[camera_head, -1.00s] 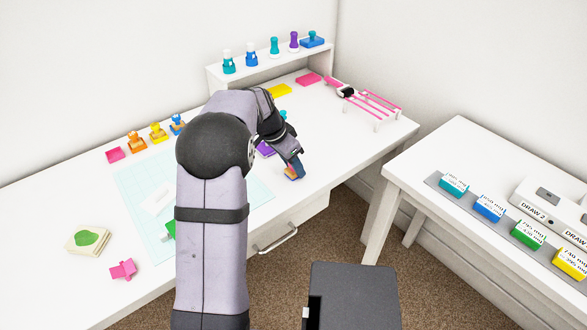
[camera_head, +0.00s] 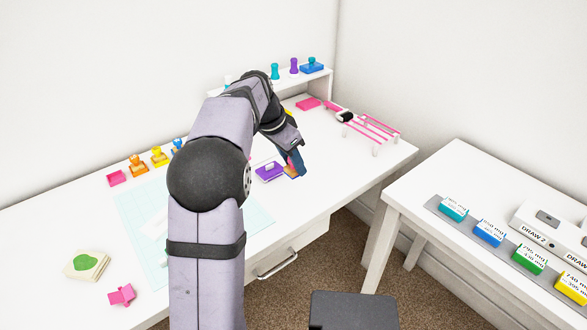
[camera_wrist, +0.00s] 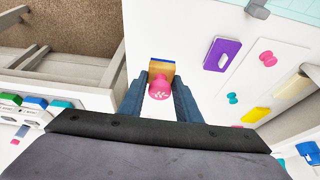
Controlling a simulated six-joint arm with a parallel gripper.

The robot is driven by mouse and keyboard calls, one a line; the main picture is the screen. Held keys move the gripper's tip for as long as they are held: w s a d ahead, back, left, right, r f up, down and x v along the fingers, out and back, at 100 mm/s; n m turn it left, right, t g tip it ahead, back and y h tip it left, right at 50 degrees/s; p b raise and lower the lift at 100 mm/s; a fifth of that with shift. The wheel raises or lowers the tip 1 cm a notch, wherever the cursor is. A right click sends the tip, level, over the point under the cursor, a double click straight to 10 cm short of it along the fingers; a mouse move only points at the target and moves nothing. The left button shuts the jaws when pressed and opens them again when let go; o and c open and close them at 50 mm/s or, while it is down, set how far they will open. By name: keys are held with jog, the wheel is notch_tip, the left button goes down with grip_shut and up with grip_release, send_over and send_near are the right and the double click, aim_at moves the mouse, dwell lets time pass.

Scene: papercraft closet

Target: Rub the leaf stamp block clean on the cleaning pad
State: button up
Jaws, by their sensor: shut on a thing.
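My gripper (camera_head: 293,158) is shut on the pink handle of a stamp block (camera_head: 290,173). In the wrist view the stamp block (camera_wrist: 162,67) has a tan wooden body with a blue edge, and its round pink knob carries a pale leaf-like mark. My gripper (camera_wrist: 159,95) has a dark blue finger on each side of the knob. The stamping face points away from view. I cannot tell whether the block touches the desk. I cannot tell for certain which thing is the cleaning pad.
A beige block with a green patch (camera_head: 87,266) and a pink piece (camera_head: 122,294) lie at the desk's left. Several coloured stamps stand along the back and on a white shelf (camera_head: 325,82). A pink-railed rack (camera_head: 372,128) stands right. The desk's front edge is close to the block.

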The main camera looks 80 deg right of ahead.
jog(key=o, duration=0.6)
jog(key=c, duration=0.6)
jog(key=shift+w+r+p, duration=0.3)
jog(key=shift+r+p, duration=0.05)
jog(key=w+a+f+n+p, duration=0.1)
jog(key=w+p, duration=0.5)
jog(key=w, duration=0.1)
jog(key=w+a+f+n+p, duration=0.1)
jog(key=w+p, duration=0.5)
jog(key=w, duration=0.1)
jog(key=w+a+f+n+t+p, duration=0.1)
jog(key=w+p, duration=0.5)
jog(key=w, duration=0.2)
jog(key=shift+a+f+h, duration=0.1)
jog(key=shift+f+h, duration=0.05)
jog(key=shift+h, duration=0.25)
jog(key=shift+w+d+r+m, duration=0.1)
jog(key=shift+d+r+m, duration=0.1)
jog(key=shift+d+m, duration=0.45)
jog(key=shift+w+d+m+g+y, duration=0.2)
jog(key=shift+m+g+y, duration=0.2)
jog(key=shift+m, duration=0.65)
